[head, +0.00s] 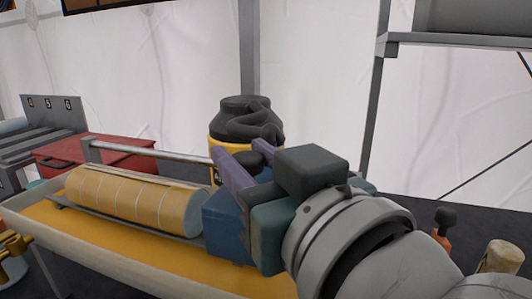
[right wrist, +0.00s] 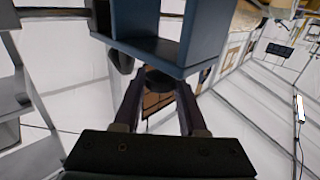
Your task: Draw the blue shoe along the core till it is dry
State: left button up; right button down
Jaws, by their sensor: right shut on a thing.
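The core (head: 130,198) is a tan cylinder with pale cross lines, lying lengthwise in a long tray (head: 100,262) with a yellow bed. The blue shoe (head: 228,226) is at the core's right end, partly hidden by my right arm. In the right wrist view the shoe (right wrist: 188,42) is a blue, box-like body just beyond the fingers. My right gripper (head: 246,160) has its purple fingers closed on the shoe's dark knob (right wrist: 160,78). Whether the shoe touches the core is hidden. My left gripper is not in view.
A metal rail (head: 150,149) runs above and behind the core. A red box (head: 115,157) and a yellow-and-black container (head: 246,112) stand behind the tray. A grey shelf frame (head: 455,40) is at upper right. Orange and tan handled objects (head: 443,232) stand at lower right.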

jog(key=shift+s+d, duration=0.1)
jog(key=shift+d, duration=0.15)
jog(key=shift+c, duration=2.3)
grip_release()
jog(key=v, duration=1)
jog(key=shift+b, duration=0.35)
